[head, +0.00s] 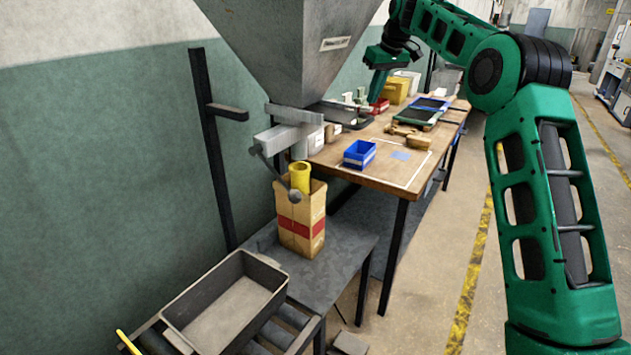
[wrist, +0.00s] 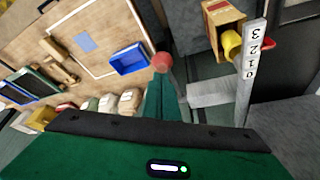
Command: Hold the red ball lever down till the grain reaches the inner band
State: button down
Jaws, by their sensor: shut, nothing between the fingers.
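In the head view my gripper (head: 375,93) is behind the grey hopper (head: 290,50). The paper bag (head: 302,238) with a red outer band stands under the yellow spout (head: 300,177). The grain and the bag's inner band are hidden.
A numbered scale (wrist: 250,65) stands beside the spout in the wrist view. The wooden table (head: 385,175) holds a blue bin (head: 359,154), sacks and trays. A grey tray (head: 277,273) lies on rollers in front.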

dwell(0.5)
notch_tip(320, 180, down, 9)
jog(key=shift+f, duration=0.2)
dwell(1.0)
dwell(4.9)
notch_tip(320, 180, up, 9)
jog(key=shift+r, duration=0.2)
dwell(0.4)
